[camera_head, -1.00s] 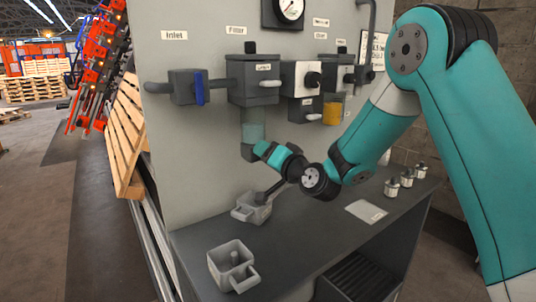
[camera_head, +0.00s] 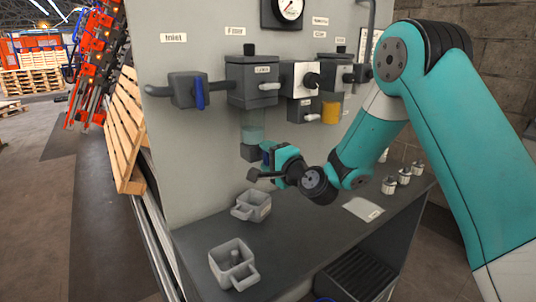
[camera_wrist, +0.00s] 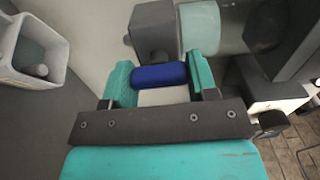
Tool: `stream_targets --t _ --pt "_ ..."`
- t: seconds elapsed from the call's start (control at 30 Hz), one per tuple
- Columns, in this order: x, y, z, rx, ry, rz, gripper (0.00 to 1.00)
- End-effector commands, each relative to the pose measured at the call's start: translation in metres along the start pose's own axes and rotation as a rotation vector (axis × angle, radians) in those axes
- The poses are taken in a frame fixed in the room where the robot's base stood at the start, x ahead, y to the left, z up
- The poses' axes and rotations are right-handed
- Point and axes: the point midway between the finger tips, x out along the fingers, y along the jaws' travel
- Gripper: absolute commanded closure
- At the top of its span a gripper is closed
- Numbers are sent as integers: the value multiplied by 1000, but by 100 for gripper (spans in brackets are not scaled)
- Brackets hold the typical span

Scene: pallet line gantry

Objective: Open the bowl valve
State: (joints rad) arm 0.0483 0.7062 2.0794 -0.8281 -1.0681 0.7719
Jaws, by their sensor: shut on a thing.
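The bowl valve is a blue handle (camera_wrist: 160,76) at the grey block (camera_wrist: 155,30) under the clear bowl (camera_wrist: 200,27). In the head view, the grey block (camera_head: 252,153) hangs below the bowl (camera_head: 252,132), and a little blue shows beside it. My gripper (camera_wrist: 160,68) has its two teal fingers on either side of the blue handle, shut on it. In the head view, my gripper (camera_head: 269,157) is at the right side of the block and hides most of the handle.
Another blue handle (camera_head: 199,94) is on the inlet valve at the upper left. Two grey cups, one near the panel (camera_head: 248,207) and one near the front edge (camera_head: 226,263), stand on the shelf below. Small silver-topped pieces (camera_head: 404,176) and a white card (camera_head: 364,209) lie to the right.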

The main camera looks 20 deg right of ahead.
Motion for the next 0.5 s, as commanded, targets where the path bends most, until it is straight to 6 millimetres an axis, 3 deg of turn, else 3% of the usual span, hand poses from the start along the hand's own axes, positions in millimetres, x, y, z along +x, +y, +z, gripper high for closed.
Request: stream_targets --t 0.5 --pt "0 0 -1 54 3 -2 70"
